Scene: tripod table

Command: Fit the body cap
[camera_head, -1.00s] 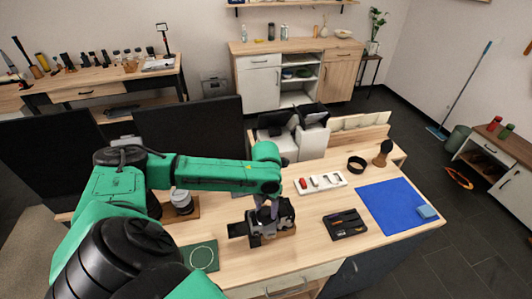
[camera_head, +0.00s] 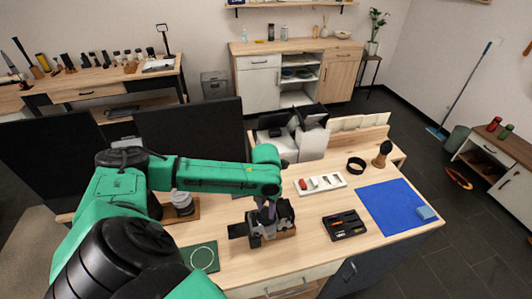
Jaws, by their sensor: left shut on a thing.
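A dark camera (camera_head: 285,216) stands on a small wooden stand at the front middle of the table. My left gripper (camera_head: 267,215) points down at the camera, close against its front side. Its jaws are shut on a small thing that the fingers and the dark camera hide. I cannot make out the body cap, and it does not show clearly elsewhere on the table. Whether the held thing touches the camera I cannot tell. My right gripper is not in view.
A grey-white cylinder (camera_head: 182,199) stands on a wooden board behind my left arm. A green mat with a white circle (camera_head: 201,257) lies bare. A white tray (camera_head: 334,184), black tool tray (camera_head: 345,225), black ring (camera_head: 356,164) and blue mat (camera_head: 390,205) lie to the right.

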